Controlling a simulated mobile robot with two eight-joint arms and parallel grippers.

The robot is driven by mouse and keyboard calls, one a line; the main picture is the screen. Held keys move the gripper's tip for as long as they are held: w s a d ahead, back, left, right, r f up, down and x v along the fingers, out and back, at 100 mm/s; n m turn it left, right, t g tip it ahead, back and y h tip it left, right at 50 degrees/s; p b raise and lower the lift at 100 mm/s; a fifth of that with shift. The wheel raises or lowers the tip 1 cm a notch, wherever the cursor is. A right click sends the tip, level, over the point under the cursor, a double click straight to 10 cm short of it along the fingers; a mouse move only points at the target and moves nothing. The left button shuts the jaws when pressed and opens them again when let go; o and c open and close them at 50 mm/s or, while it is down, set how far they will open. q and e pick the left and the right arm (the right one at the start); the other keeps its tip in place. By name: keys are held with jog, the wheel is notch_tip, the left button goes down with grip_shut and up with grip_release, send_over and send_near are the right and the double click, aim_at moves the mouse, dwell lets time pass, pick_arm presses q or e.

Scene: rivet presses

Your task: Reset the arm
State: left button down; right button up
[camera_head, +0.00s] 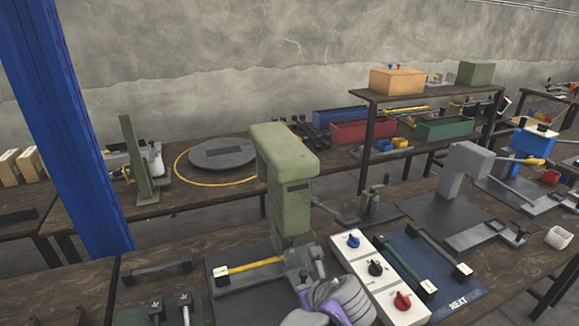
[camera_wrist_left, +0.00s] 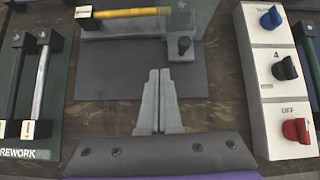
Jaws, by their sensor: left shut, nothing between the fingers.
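My left gripper (camera_head: 305,285) is at the bottom middle of the head view, in front of the green press (camera_head: 285,165). In the left wrist view its two grey fingers (camera_wrist_left: 159,100) lie side by side, shut, with nothing between them. They point over the press's dark base plate (camera_wrist_left: 110,72) and show no hold on anything. The yellow-handled bar (camera_head: 256,265) lies across the front of the press; it also shows at the top of the left wrist view (camera_wrist_left: 132,12). My right gripper is not in view.
A white panel with blue, black and red knobs (camera_head: 376,268) stands right of my gripper, beside the NEXT mat (camera_head: 420,258). The REWORK mat (camera_wrist_left: 45,148) with bars is on the left. A grey press (camera_head: 465,175) stands farther right; a blue post (camera_head: 65,120) rises at left.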

pick_arm(q)
jog(key=s+a+n+g+h+p, duration=0.1)
jog(key=s+a+n+p, duration=0.1)
jog(key=s+a+n, duration=0.4)
jog(key=s+a+n+g+p, duration=0.1)
jog(key=s+a+n+p, duration=0.15)
jog(key=a+n, duration=0.6)
jog(key=s+a+f+n+h+p, duration=0.2)
jog(key=s+a+n, duration=0.5)
jog(key=s+n, duration=0.5)
jog(key=n, duration=0.4)
jog(key=shift+s+a+f+n+g, duration=0.15)
jog(key=shift+a+f+n+g, duration=0.1)
jog(key=shift+n+g, duration=0.15)
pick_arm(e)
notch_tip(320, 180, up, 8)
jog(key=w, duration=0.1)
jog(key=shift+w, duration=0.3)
